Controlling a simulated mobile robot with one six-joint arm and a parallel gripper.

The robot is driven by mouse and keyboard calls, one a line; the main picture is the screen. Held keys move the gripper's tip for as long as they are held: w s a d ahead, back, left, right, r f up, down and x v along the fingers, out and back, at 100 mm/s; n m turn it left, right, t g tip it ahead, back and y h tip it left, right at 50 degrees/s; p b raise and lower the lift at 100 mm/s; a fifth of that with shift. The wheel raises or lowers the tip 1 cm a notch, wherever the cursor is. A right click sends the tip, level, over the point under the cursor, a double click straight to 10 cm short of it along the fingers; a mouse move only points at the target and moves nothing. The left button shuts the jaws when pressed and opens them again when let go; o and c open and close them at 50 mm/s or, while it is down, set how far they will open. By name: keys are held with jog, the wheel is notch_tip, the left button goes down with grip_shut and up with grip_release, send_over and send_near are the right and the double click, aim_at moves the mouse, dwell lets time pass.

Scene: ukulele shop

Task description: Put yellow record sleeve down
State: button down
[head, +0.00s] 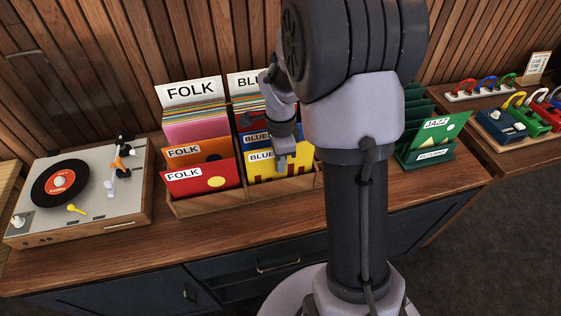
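The yellow record sleeve (264,173), with dark red bars and a white "BLUE..." label, stands at the front of the right compartment of a wooden record crate (205,204). My gripper (283,163) is at the sleeve's top edge and covers part of the sleeve and the end of its label. One fingertip shows in front of the sleeve. Whether the other finger is behind it, and whether they grip it, is hidden.
The crate's left compartment holds a red FOLK sleeve (203,179) and an orange one (200,152). A turntable (90,190) stands left. A green JAZZ sleeve (436,130) leans in a green rack at right. Bare counter (130,250) lies in front of the crate.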

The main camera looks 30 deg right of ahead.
jog(key=c, duration=1.6)
grip_release()
notch_tip(320, 180, up, 13)
jog(key=p, duration=0.5)
jog(key=shift+r+p, duration=0.1)
jog(key=shift+p, duration=0.25)
jog(key=s+a+r+n+t, duration=0.2)
jog(key=s+a+r+n, duration=0.1)
jog(key=s+a+n, duration=0.2)
jog(key=s+a+r+n+t+y, duration=0.1)
jog(key=s+a+r+n+t, duration=0.1)
jog(key=s+a+r+n, duration=0.2)
jog(key=s+a+r+n+t+y, duration=0.1)
jog(key=s+a+r+n, duration=0.3)
jog(key=s+a+n, duration=0.3)
jog(key=shift+s+a+n+t, duration=0.15)
jog(key=shift+s+n+t, duration=0.25)
jog(key=shift+s+n, duration=0.15)
